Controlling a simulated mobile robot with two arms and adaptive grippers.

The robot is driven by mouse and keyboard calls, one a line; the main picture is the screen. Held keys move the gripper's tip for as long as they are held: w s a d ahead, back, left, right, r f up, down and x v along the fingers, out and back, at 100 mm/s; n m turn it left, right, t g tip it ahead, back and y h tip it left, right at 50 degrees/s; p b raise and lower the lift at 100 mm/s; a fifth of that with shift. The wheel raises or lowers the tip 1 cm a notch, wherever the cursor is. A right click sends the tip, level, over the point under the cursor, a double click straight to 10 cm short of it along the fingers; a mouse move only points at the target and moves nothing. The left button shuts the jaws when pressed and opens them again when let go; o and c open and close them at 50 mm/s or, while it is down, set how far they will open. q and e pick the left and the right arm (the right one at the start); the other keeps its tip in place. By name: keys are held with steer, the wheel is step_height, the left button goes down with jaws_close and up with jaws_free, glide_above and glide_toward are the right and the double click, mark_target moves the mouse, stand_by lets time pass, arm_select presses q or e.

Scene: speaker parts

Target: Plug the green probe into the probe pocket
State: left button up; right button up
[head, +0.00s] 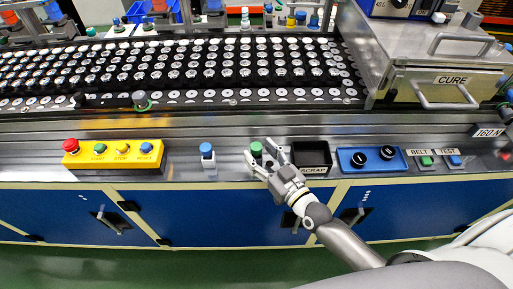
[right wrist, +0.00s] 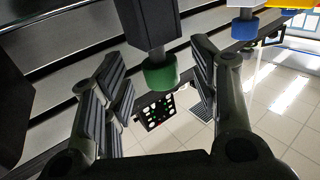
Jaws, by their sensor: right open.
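The green probe (head: 256,149) shows as a green cap on the steel front ledge, left of the black scrap bin. My right gripper (head: 261,158) is at it, with its fingers open. In the right wrist view the green cap (right wrist: 160,78) sits between the two spread fingers, with gaps on both sides, below a dark block (right wrist: 150,22). A grey round piece with a green ring (head: 141,101) is at the conveyor's front edge; I cannot tell whether it is the probe pocket. My left gripper is not in view.
A blue-capped piece (head: 207,150) stands left of the green probe. The scrap bin (head: 311,157) is close on the right, then a blue two-knob panel (head: 372,159). A yellow button box (head: 114,154) is at left. Conveyor rows (head: 190,72) of speaker parts lie behind.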

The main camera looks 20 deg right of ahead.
mark_target(256, 146)
steer(key=shift+x, duration=1.25)
steer(key=c, duration=1.2)
steer(key=shift+o, duration=0.2)
steer(key=shift+r, duration=0.15)
steer(key=shift+r, duration=0.25)
step_height(256, 146, up, 2)
steer(key=shift+r+p, duration=0.1)
steer(key=shift+p, duration=0.25)
steer(key=s+a+r+b, duration=0.1)
steer(key=s+r, duration=0.9)
steer(key=s, duration=0.4)
steer(key=shift+a, duration=0.2)
steer(key=shift+r, duration=0.15)
